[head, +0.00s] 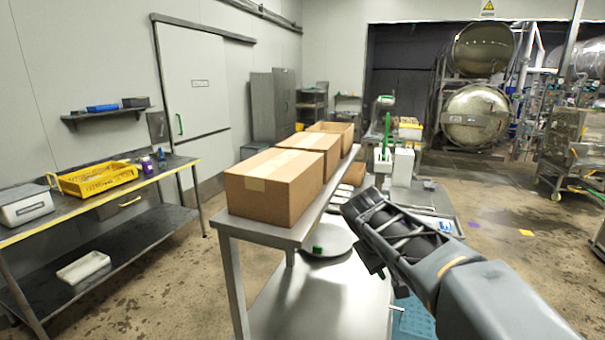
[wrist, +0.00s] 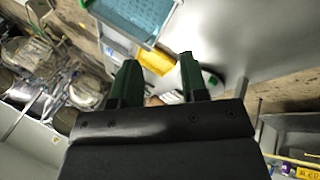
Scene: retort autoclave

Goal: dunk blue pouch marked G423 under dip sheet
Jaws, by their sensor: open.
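My gripper (wrist: 158,62) is open in the wrist view, its two dark green fingers apart with nothing held between them. In the head view my arm reaches in from the lower right, and the fingers are hard to make out. I cannot pick out a blue pouch marked G423 or read any such mark. I cannot identify the dip sheet for certain either. A blue basket (wrist: 136,14) shows beyond the fingers at the top of the wrist view. A blue crate (head: 414,322) shows low in the head view, partly behind my arm.
Cardboard boxes (head: 275,186) line the raised shelf of a steel table (head: 262,232). A round grey plate (head: 335,241) lies below it. At left a bench holds a yellow basket (head: 97,180) and a scale (head: 24,206). Autoclaves (head: 476,118) stand at the back. Floor at right is open.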

